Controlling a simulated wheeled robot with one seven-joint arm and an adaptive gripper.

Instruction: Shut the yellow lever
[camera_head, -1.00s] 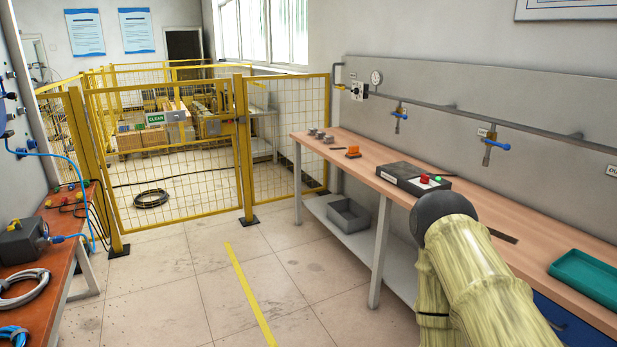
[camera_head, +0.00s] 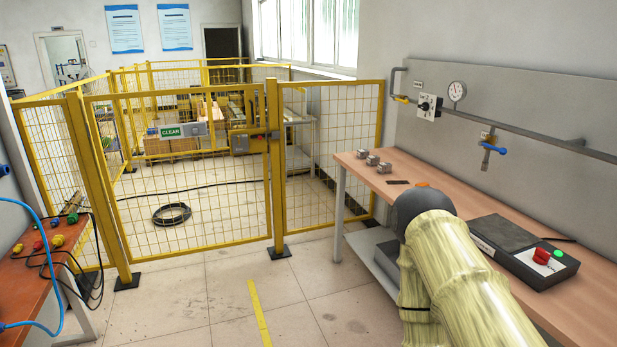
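A small yellow lever (camera_head: 402,99) sits on the grey pipe (camera_head: 393,80) at the right wall, near the pipe's bend at the far end of the workbench. It is small here, and I cannot tell clearly how it is turned relative to the pipe. My arm, in a pale yellow-green cover with a dark rounded joint, rises at the lower right in front of the bench. My gripper is out of the picture, and nothing is seen touching the lever.
The wooden workbench (camera_head: 405,165) runs along the right wall, holding small metal blocks (camera_head: 372,160) and a black box with red and green buttons (camera_head: 528,253). A gauge (camera_head: 457,91) and blue-handled valve (camera_head: 495,149) are on the wall. Yellow fencing (camera_head: 190,215) stands ahead. Floor is clear in the middle.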

